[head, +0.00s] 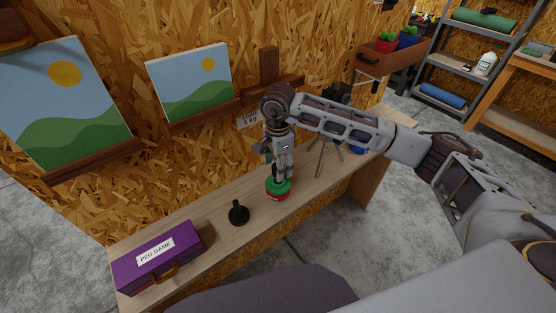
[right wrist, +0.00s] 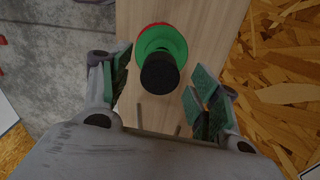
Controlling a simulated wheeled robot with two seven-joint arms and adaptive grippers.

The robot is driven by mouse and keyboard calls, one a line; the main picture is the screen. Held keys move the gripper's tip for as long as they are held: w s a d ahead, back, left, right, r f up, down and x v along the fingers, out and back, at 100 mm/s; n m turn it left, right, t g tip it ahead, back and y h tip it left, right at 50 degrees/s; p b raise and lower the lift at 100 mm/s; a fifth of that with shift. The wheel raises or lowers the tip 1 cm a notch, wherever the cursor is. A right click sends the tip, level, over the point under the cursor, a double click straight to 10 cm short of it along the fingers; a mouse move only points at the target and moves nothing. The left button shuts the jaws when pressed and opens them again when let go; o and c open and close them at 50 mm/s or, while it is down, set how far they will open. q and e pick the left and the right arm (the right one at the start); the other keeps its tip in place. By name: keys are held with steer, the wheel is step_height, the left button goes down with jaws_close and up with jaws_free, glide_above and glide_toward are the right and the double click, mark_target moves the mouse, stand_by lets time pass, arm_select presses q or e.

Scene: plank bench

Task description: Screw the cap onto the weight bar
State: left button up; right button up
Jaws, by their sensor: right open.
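A round stack of green and red plates (head: 278,188) stands on the plank bench. In the right wrist view, the green plate (right wrist: 152,40) has red showing under its far edge. A black cylinder (right wrist: 160,72) stands up from it, seen end-on. I cannot tell whether it is the cap or the bar's end. My right gripper (head: 283,167) points down over the stack. In the wrist view my right gripper (right wrist: 162,86) is open, with green pads on either side of the black cylinder and gaps showing. A separate black round piece with an upright stub (head: 238,213) stands left of the stack. My left gripper is out of view.
A purple "PEG GAME" case (head: 160,258) lies at the bench's left end. A grey tripod (head: 322,155) stands right of the stack, close to my arm. The bench (head: 207,225) is bare between case and black piece.

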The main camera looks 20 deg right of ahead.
steer(key=c, duration=1.2)
steer(key=shift+m, duration=0.3)
steer(key=shift+m+b, duration=0.55)
steer(key=shift+m, duration=0.55)
steer(key=shift+m, duration=0.3)
steer(key=shift+m+b, duration=0.5)
steer(key=shift+m, duration=0.7)
